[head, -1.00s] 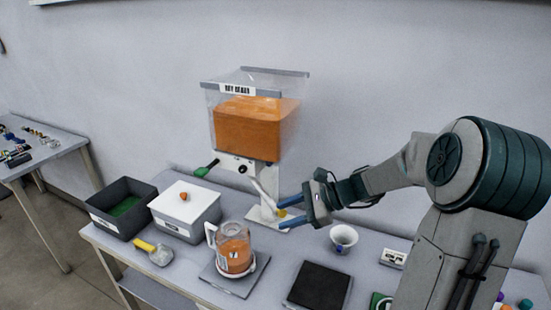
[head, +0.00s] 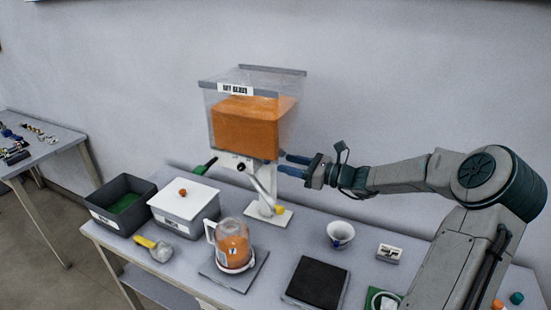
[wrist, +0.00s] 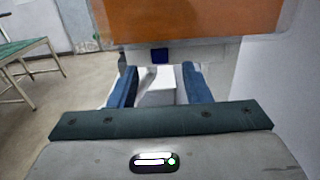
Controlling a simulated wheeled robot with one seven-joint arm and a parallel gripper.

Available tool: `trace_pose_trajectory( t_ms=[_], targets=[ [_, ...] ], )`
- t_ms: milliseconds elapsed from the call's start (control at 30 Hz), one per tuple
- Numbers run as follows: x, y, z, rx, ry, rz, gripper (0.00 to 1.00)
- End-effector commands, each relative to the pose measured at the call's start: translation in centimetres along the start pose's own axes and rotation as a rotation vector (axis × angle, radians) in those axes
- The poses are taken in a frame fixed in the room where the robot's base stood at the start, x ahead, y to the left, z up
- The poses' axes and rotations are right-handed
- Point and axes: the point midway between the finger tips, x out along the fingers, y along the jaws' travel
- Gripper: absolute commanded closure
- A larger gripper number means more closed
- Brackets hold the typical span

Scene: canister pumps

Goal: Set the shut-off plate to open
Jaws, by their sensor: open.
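The dispenser has a clear hopper (head: 252,119) holding orange material on a white stand. A green-handled piece (head: 205,168) sticks out to the left under the hopper; it looks like the shut-off plate's grip. A small dark blue square tab (wrist: 159,55) shows under the hopper in the wrist view; I cannot tell whether it is the plate's other end. A white lever (head: 262,188) with a yellow end hangs at the front. My gripper (head: 283,165) is open and empty, just right of the dispenser neck. In the wrist view its blue fingers (wrist: 160,76) sit below the tab, apart from it.
A measuring jug (head: 233,244) with orange content stands on a grey plate in front of the dispenser. A white lidded box (head: 184,204), a dark bin (head: 112,192), a scoop (head: 154,248), a white cup (head: 340,233) and a black pad (head: 317,283) are on the table.

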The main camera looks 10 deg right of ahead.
Motion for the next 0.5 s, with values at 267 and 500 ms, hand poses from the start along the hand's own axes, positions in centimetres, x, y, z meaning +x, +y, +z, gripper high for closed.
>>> trace_pose_trajectory(
  t_ms=[267,500],
  targets=[
    [4.3,0.0,0.1,0.000,0.000,0.001,0.56],
    [5.2,0.0,0.0,-0.002,0.001,0.000,0.56]
  ],
)
